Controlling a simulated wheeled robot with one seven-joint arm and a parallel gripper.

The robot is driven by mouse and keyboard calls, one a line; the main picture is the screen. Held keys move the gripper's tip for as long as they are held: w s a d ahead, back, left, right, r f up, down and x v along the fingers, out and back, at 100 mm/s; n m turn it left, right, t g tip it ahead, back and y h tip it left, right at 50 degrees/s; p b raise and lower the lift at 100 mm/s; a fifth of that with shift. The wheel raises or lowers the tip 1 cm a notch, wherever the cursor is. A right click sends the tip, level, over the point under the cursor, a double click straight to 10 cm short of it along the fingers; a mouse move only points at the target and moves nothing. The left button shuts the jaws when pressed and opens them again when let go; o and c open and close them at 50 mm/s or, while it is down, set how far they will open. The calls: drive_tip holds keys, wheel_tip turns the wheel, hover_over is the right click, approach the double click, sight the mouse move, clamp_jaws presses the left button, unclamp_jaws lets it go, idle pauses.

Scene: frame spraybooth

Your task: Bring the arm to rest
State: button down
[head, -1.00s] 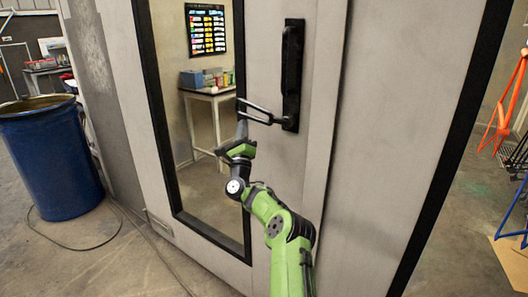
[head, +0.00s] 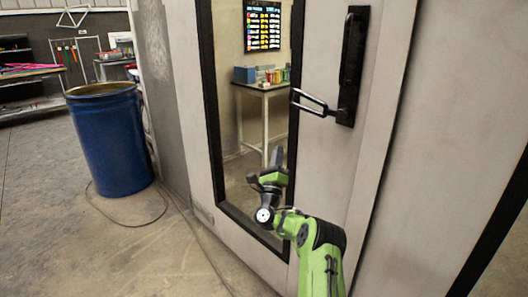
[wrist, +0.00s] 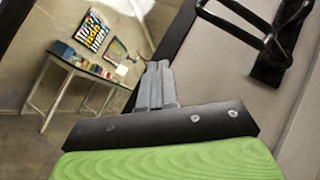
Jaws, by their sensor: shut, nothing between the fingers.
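My green and black arm reaches up in front of a grey booth door with a tall window. My gripper (head: 276,157) is shut and empty, its grey fingers together and pointing up. In the head view it is in front of the window, below and left of the black door handle (head: 309,102), and apart from it. In the wrist view the shut fingers (wrist: 153,80) stand at the middle, and the handle (wrist: 268,40) is at the upper right, clear of them.
A blue barrel (head: 110,140) stands on the floor at the left, with a cable beside it. Through the window a table (head: 262,87) with small cans and a colour chart (head: 262,25) show. Floor between the barrel and the door is open.

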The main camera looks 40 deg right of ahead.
drive_tip(key=w+a+r+n+t+y, duration=0.3)
drive_tip(key=a+r+n+t+y, duration=0.1)
drive_tip(key=a+n+y, duration=0.3)
drive_tip(key=w+a+r+n+t+y, duration=0.3)
drive_tip(key=w+a+n+t+y, duration=0.1)
drive_tip(key=a+n+y, duration=0.3)
drive_tip(key=a+r+n+g+y, duration=0.3)
drive_tip(key=a+n+y, duration=0.6)
drive_tip(key=a, duration=0.6)
drive_tip(key=s+a+f+n+g+y, duration=0.1)
drive_tip(key=s+a+f+n+g, duration=0.1)
drive_tip(key=s+a+n+g, duration=0.55)
drive_tip(key=s+a+f+n+g+h, duration=0.1)
drive_tip(key=s+f+n+g, duration=0.2)
drive_tip(key=s, duration=0.9)
drive_tip(key=s+f+n+g+h, duration=0.15)
drive_tip(key=s+f, duration=0.25)
drive_tip(key=s, duration=0.9)
drive_tip(key=s+a+f+n+g+h, duration=0.1)
drive_tip(key=s+f+n+g+h, duration=0.2)
drive_tip(key=s, duration=0.9)
wheel_tip(320, 180, up, 14)
drive_tip(key=m+y+p, duration=0.1)
drive_tip(key=p, duration=1.5)
drive_tip(key=shift+w+d, duration=0.15)
